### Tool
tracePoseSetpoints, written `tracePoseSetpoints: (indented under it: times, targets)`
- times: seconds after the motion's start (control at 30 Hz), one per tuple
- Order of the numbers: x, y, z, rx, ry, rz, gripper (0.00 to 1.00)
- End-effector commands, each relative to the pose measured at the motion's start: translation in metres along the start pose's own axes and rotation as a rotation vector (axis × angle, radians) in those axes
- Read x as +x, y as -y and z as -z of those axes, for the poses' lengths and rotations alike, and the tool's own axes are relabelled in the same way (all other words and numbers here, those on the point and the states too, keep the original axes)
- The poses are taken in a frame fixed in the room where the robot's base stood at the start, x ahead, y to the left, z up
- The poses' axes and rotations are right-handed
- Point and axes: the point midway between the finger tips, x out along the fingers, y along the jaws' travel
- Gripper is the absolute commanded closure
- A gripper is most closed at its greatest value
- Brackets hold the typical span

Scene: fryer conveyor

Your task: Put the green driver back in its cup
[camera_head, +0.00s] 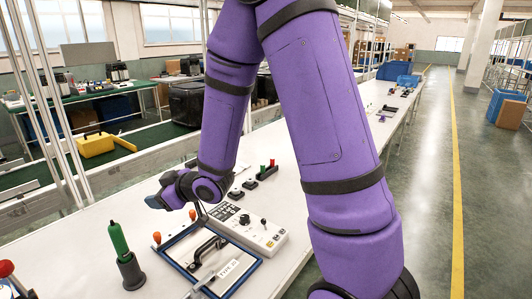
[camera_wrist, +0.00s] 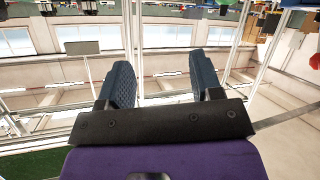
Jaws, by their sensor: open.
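The green driver (camera_head: 118,239) is at the front left of the white table, handle up and leaning slightly left. Its lower end is inside the dark grey cup (camera_head: 131,272), so how deep it sits is hidden. My gripper (camera_head: 152,202) is above the table, behind and to the right of the driver and apart from it. In the wrist view my gripper (camera_wrist: 161,78) shows two dark blue fingers spread apart with nothing between them. The driver and cup are not in the wrist view.
A blue-framed panel (camera_head: 178,238) with black handle and orange knobs lies right of the cup. A white control box (camera_head: 246,229) stands beyond it. A red knob (camera_head: 6,268) shows at the left edge. The table (camera_head: 75,246) is clear around the cup's left and back.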

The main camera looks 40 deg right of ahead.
Motion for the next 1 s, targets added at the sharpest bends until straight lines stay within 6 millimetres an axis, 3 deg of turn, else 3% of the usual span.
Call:
tracePoseSetpoints:
  times: [0.2, 0.5, 0.77, 1.0]
  targets:
    - [-0.050, -0.030, 0.030, 0.017, 0.169, -0.131, 0.41]
    - [-0.140, -0.046, 0.056, 0.139, 0.384, -0.272, 0.41]
    - [-0.229, -0.029, 0.067, 0.302, 0.541, -0.332, 0.41]
    - [-0.307, 0.007, 0.068, 0.460, 0.663, -0.322, 0.41]
